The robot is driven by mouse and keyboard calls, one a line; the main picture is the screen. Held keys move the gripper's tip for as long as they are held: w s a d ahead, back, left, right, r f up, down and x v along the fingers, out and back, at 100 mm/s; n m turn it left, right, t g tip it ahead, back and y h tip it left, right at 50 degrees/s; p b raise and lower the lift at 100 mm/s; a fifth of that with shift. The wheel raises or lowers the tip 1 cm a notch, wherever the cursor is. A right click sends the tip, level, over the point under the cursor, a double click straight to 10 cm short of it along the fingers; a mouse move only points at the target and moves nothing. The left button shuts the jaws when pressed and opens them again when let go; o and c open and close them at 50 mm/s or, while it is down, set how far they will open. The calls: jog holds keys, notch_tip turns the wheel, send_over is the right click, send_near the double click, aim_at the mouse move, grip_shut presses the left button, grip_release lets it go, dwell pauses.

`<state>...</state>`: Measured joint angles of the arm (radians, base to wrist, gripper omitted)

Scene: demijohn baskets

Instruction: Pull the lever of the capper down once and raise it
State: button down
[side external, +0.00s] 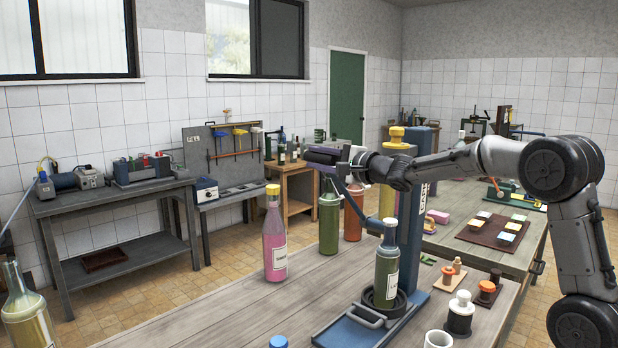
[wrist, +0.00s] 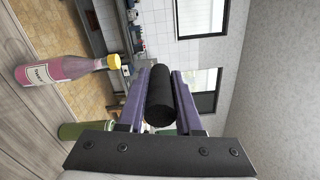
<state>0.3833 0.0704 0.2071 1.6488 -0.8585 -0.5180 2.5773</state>
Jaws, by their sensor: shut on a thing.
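The capper is a blue press with an upright column (side external: 411,215) and a flat base (side external: 345,333) on the wooden table. Its lever (side external: 352,200) slants up and left from the column, so its grip end is raised. My gripper (side external: 328,157) is shut on the lever's black cylindrical grip. In the wrist view the grip (wrist: 160,98) lies between the two purple fingers of my gripper (wrist: 163,75). A green bottle with a white label (side external: 386,270) stands upright on the capper's base, under its head. The far side of the column is hidden.
A pink bottle with a yellow cap (side external: 275,240) stands left of the capper, and it shows in the wrist view (wrist: 60,72). A green bottle (side external: 329,222) and an orange one (side external: 353,215) stand behind. Small stoppers, a black jar (side external: 460,315) and a white cup (side external: 438,340) are at right.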

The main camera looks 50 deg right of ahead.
jog(key=shift+d+r, duration=0.75)
jog(key=shift+d, duration=0.2)
jog(key=c, duration=0.6)
grip_release()
jog(key=shift+d, duration=0.1)
jog(key=shift+f, duration=0.1)
jog(key=shift+s, duration=0.2)
jog(key=s, duration=1.3)
jog(key=shift+s, duration=0.2)
jog(key=shift+a, duration=0.2)
